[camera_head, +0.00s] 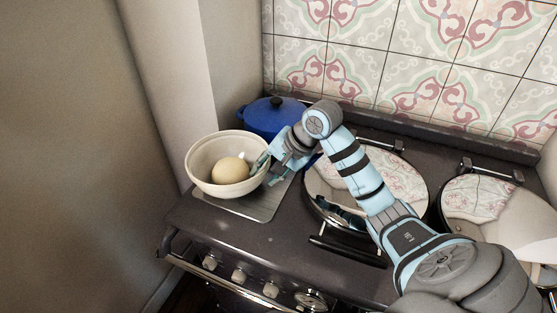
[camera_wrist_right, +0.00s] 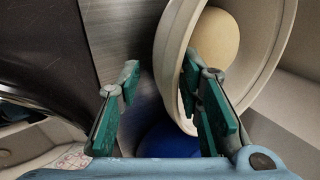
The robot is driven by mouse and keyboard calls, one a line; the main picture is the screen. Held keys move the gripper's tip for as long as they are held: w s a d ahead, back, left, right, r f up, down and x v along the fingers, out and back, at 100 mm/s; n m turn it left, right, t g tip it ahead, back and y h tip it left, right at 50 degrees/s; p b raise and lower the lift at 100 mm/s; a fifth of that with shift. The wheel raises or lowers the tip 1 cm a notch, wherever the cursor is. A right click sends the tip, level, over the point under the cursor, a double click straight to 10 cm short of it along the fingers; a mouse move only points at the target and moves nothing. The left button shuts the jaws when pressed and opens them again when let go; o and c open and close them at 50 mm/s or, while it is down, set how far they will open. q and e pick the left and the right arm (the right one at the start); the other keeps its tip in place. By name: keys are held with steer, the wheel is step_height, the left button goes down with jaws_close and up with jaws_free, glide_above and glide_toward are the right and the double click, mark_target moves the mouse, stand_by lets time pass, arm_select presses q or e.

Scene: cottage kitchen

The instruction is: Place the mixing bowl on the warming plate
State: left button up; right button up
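The mixing bowl (camera_head: 205,176) is cream-coloured, upright, and holds a pale round ball-like thing (camera_head: 231,170). It stands at the left end of the stove, over the back left of the flat steel warming plate (camera_head: 262,205); whether its base rests fully on the plate is hidden. My right gripper (camera_head: 262,163) is at the bowl's right rim. In the right wrist view its fingers are apart, one inside the bowl (camera_wrist_right: 170,62) and one outside, with a gap between the outer finger and the wall. My left gripper is not in view.
A blue lidded pot (camera_head: 268,117) stands just behind the bowl. Two shiny round hob lids (camera_head: 405,172) (camera_head: 480,200) lie to the right, under and beside my right arm. A wall is close on the left; a rail and knobs (camera_head: 240,276) line the front.

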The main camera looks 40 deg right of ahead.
steer(key=v, duration=0.7)
steer(key=shift+s+r, duration=0.2)
steer(key=shift+s, duration=0.05)
